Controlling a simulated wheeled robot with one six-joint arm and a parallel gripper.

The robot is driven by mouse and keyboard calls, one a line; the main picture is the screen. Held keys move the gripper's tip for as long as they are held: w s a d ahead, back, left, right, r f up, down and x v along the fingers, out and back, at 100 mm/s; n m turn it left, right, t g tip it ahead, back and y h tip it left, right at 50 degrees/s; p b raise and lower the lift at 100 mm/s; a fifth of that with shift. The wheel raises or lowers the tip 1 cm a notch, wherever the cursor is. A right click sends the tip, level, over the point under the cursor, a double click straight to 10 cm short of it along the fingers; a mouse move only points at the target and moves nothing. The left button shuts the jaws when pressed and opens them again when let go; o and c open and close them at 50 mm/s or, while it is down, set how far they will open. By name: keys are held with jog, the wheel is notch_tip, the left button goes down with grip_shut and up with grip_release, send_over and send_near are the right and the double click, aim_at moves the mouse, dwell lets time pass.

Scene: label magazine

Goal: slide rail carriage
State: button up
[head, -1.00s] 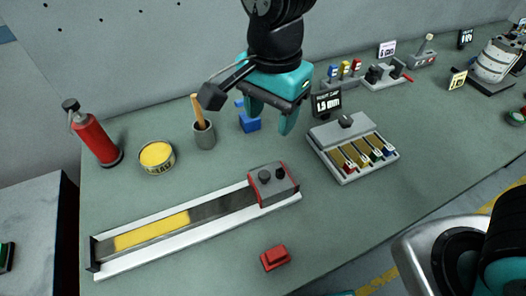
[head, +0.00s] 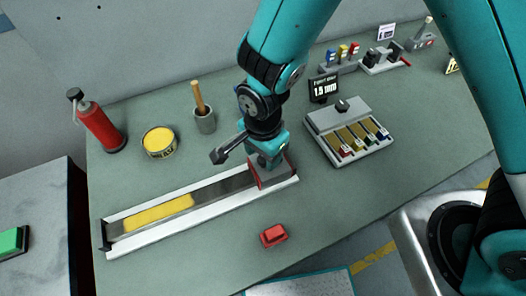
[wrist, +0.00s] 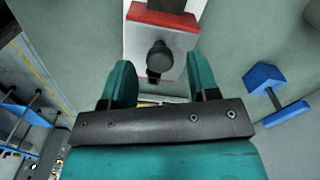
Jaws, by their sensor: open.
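The rail (head: 128,240) lies along the table's front left, with a yellow zone (head: 158,213) towards its left end. The carriage (head: 273,178), a grey block with red trim, sits at the rail's right end, partly hidden by my gripper (head: 266,160). In the wrist view the carriage (wrist: 143,40) shows its dark round knob (wrist: 160,56) ahead of and roughly between the open teal fingers of my gripper (wrist: 162,80). The jaws hold nothing. Whether a finger touches the carriage I cannot tell.
A red block (head: 273,236) lies in front of the rail. A yellow tin (head: 160,142), a grey cup with a wooden handle (head: 204,118) and a red extinguisher (head: 100,128) stand behind. A grey label tray (head: 349,132) is at the right.

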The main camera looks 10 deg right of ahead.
jog(key=shift+f, duration=0.7)
grip_shut()
